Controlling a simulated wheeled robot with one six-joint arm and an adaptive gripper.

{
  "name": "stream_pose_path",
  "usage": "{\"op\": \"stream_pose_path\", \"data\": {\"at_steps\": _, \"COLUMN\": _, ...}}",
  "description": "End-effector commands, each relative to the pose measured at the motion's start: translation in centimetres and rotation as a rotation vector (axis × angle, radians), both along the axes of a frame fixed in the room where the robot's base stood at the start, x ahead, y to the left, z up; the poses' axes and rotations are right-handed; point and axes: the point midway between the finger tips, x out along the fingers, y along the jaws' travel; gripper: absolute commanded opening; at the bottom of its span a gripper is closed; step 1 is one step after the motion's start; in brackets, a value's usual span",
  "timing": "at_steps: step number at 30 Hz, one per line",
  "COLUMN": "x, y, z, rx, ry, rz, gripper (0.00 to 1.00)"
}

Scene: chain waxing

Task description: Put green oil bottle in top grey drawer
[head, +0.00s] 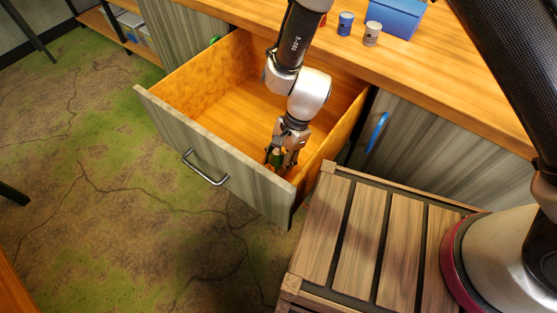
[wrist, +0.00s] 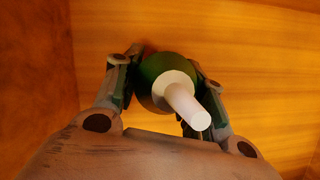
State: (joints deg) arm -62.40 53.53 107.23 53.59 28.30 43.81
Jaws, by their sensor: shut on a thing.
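The top grey drawer (head: 238,172) is pulled open, with a grey wood front and an orange wood inside. My gripper (head: 280,158) is down inside the drawer, near its front right corner. It is shut on the green oil bottle (head: 276,157). In the wrist view the green bottle (wrist: 166,76) sits between the two fingers of my gripper (wrist: 160,72), and its white nozzle (wrist: 187,106) points toward the camera. The drawer floor (wrist: 225,30) is behind it. I cannot tell whether the bottle touches the floor.
The wooden counter (head: 450,75) above holds a blue box (head: 396,17), a blue cup (head: 345,24) and a white cup (head: 372,34). A slatted wooden crate (head: 362,235) stands right of the drawer. A cabinet door with a blue handle (head: 377,132) is behind it. The rest of the drawer floor looks clear.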

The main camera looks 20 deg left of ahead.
Motion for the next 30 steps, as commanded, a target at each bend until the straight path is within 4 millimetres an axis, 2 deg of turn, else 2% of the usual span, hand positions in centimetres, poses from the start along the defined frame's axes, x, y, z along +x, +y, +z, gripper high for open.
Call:
{"op": "stream_pose_path", "data": {"at_steps": 2, "x": 0.0, "y": 0.0, "z": -0.2, "rx": -0.001, "ry": 0.001, "rz": -0.001, "gripper": 0.14}}
{"op": "stream_pose_path", "data": {"at_steps": 3, "x": 0.0, "y": 0.0, "z": -0.3, "rx": -0.001, "ry": 0.0, "rz": 0.0, "gripper": 0.43}}
{"op": "stream_pose_path", "data": {"at_steps": 6, "x": 0.0, "y": 0.0, "z": -0.3, "rx": 0.0, "ry": 0.0, "rz": 0.0, "gripper": 0.61}}
{"op": "stream_pose_path", "data": {"at_steps": 15, "x": 0.0, "y": 0.0, "z": -0.2, "rx": 0.0, "ry": 0.0, "rz": 0.0, "gripper": 0.62}}
{"op": "stream_pose_path", "data": {"at_steps": 19, "x": 0.2, "y": 0.0, "z": 0.6, "rx": 0.002, "ry": 0.0, "rz": -0.001, "gripper": 0.62}}
{"op": "stream_pose_path", "data": {"at_steps": 23, "x": 0.9, "y": -0.4, "z": 2.7, "rx": 0.004, "ry": -0.001, "rz": -0.001, "gripper": 0.62}}
{"op": "stream_pose_path", "data": {"at_steps": 30, "x": 2.7, "y": -1.6, "z": 7.7, "rx": 0.003, "ry": -0.001, "rz": 0.0, "gripper": 0.62}}
